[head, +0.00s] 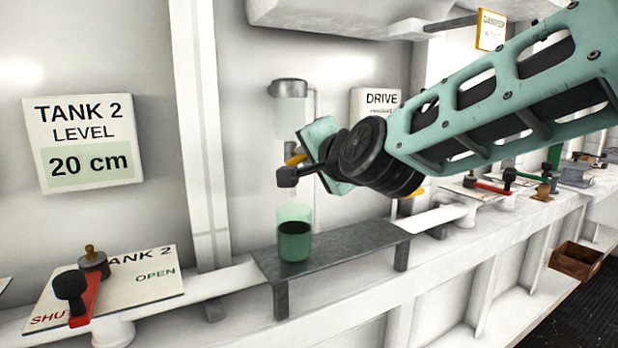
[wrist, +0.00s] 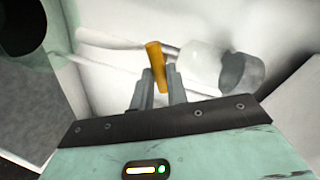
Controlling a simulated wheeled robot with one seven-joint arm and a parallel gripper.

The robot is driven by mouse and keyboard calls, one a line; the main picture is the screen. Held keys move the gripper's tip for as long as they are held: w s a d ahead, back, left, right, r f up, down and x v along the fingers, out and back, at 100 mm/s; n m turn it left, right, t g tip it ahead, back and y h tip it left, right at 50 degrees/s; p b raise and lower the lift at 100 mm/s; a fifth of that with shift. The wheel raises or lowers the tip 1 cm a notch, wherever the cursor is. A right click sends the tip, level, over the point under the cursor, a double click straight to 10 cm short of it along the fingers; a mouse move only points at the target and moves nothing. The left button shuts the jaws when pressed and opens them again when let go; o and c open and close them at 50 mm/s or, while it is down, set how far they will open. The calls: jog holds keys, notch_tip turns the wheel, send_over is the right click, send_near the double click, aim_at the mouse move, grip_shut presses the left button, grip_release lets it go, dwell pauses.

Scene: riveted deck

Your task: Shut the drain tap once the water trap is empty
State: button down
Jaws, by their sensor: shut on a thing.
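The water trap (head: 289,105) hangs on the wall in the head view, a clear bowl under a grey cap. It also shows in the wrist view (wrist: 205,62). I cannot make out a water level in it. The orange drain tap lever (wrist: 156,62) stands between the fingers of my gripper (wrist: 158,88), which is shut on it. In the head view the lever (head: 295,160) is partly hidden by my gripper (head: 291,170). A green see-through cup (head: 294,238) with dark liquid stands upright below the tap. I cannot tell whether water is running.
The cup stands on a grey metal shelf (head: 335,244). A red lever with a black knob (head: 84,298) lies at the SHUT side of the TANK 2 plate (head: 145,280). More valves line the ledge to the right. A brown box (head: 577,261) is at the far right.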

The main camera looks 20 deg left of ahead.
jog(key=m+b, duration=0.2)
jog(key=b, duration=0.1)
jog(key=shift+w+d+f+m+g, duration=0.1)
jog(key=shift+f+m+g, duration=0.15)
jog(key=shift+m+g, duration=0.15)
jog(key=shift+r+m+y+b, duration=0.1)
jog(key=shift+m+y+b, duration=0.2)
jog(key=shift+m+b, duration=0.55)
jog(key=shift+r+b, duration=0.1)
jog(key=shift+b, duration=0.2)
jog(key=c, duration=1.4)
grip_release()
jog(key=shift+b+v, duration=5.55)
jog(key=shift+v, duration=3.15)
